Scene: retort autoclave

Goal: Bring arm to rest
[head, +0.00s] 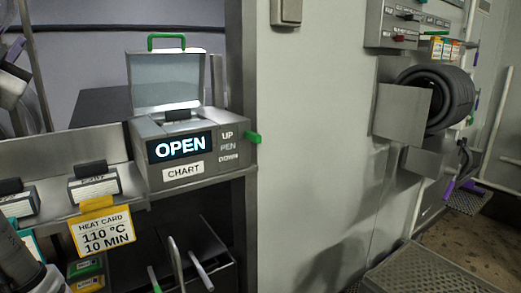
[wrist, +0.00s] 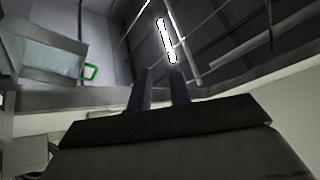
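My gripper (wrist: 159,72) shows in the wrist view with its two dark fingers apart and nothing between them. I cannot make it out for certain in the head view. The chart recorder (head: 190,165) stands on a metal shelf in the head view, its display reading OPEN. Its clear lid (head: 168,78) is raised, with a green handle (head: 166,36) on top. The lid (wrist: 45,55) and green handle (wrist: 91,72) also show left of my fingers in the wrist view, apart from them.
A yellow heat card (head: 104,230) reads 110 °C, 10 MIN. Dark-handled blocks (head: 93,184) sit on the shelf. A green lever (head: 252,138) sticks out at the recorder's right. A round dark vessel (head: 447,98) with a metal plate projects from the right wall. A grey grated platform (head: 425,270) lies at lower right.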

